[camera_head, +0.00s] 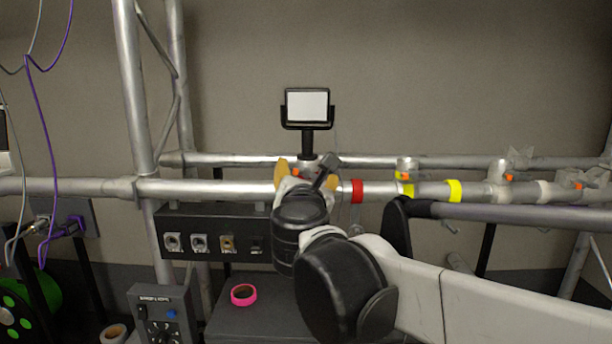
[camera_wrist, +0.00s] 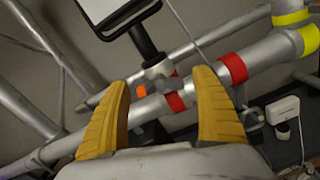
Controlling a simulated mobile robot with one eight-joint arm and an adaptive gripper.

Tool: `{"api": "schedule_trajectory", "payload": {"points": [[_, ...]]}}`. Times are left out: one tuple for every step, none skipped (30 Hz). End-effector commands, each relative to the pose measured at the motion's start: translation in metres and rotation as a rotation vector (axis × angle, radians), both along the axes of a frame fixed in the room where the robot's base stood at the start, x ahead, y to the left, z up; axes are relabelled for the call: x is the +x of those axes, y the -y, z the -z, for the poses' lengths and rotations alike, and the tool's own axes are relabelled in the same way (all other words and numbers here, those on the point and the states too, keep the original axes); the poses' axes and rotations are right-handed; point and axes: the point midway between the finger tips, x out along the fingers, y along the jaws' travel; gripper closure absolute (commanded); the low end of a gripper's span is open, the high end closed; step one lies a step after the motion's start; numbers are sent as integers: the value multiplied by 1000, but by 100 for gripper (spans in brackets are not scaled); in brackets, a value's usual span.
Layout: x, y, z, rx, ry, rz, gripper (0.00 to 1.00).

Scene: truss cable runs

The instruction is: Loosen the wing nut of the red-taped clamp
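The red-taped clamp (camera_wrist: 158,73) sits on the silver truss tube, below the post of a lamp-like panel. In the wrist view red tape (camera_wrist: 233,68) rings the tube on its right, and a second red band (camera_wrist: 175,102) shows at the clamp. A small orange part (camera_wrist: 141,91), apparently its wing nut, shows beside the left finger. My gripper (camera_wrist: 162,82) is open, with its two yellow fingers on either side of the clamp; contact cannot be told. In the head view red tape (camera_head: 357,190) shows right of my gripper (camera_head: 307,176), and my wrist hides much of the clamp.
The panel (camera_head: 307,105) rises above the gripper. A black connector box (camera_head: 190,220) hangs below left. A pink tape roll (camera_head: 243,294) lies on a dark case. Purple cables hang at left.

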Motion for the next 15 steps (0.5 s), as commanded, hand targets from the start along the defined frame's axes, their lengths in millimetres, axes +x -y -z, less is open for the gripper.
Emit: {"api": "schedule_trajectory", "payload": {"points": [[0, 0, 0, 0, 0, 0, 24], [0, 0, 0, 1, 0, 0, 24], [0, 0, 0, 1, 0, 0, 24], [0, 0, 0, 1, 0, 0, 24], [0, 0, 0, 1, 0, 0, 24], [0, 0, 1, 1, 0, 0, 24], [0, 0, 1, 1, 0, 0, 24], [-1, 0, 1, 1, 0, 0, 24], [-2, 0, 1, 1, -1, 0, 24], [-5, 0, 1, 1, -1, 0, 24], [-7, -1, 1, 1, -1, -1, 24], [-12, -1, 1, 1, 0, -2, 24], [-17, -1, 1, 1, 0, -2, 24], [-23, -1, 1, 1, 0, -2, 24], [-31, -2, 1, 1, 0, -2, 24]]}}
